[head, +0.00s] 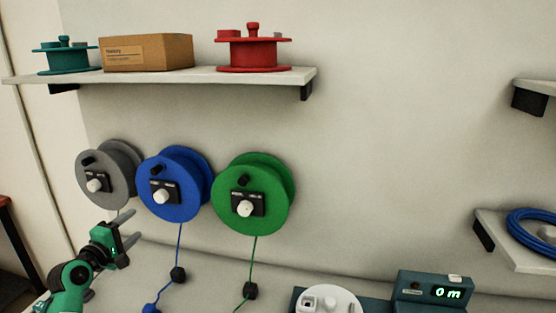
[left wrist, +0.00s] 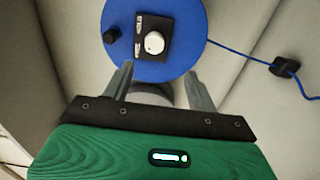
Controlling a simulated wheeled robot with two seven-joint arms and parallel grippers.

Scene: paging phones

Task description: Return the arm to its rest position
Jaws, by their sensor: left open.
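My left gripper (head: 128,229) shows at the lower left of the head view, in front of and below the wall reels. Its two fingers are apart with nothing between them. In the left wrist view the open fingers (left wrist: 158,85) point towards the blue reel (left wrist: 185,58), which lies beyond them; a grey round shape shows behind the fingers. In the head view the blue reel (head: 197,165) hangs on the wall between a grey reel (head: 118,160) and a green reel (head: 270,175). My right gripper is not in view.
A shelf (head: 285,77) above holds a teal spool (head: 65,58), a cardboard box (head: 150,53) and a red spool (head: 253,55). Cords with black plugs hang from the blue and green reels. A teal device (head: 415,292) reading "0 m" and a white disc (head: 340,300) stand at bottom right.

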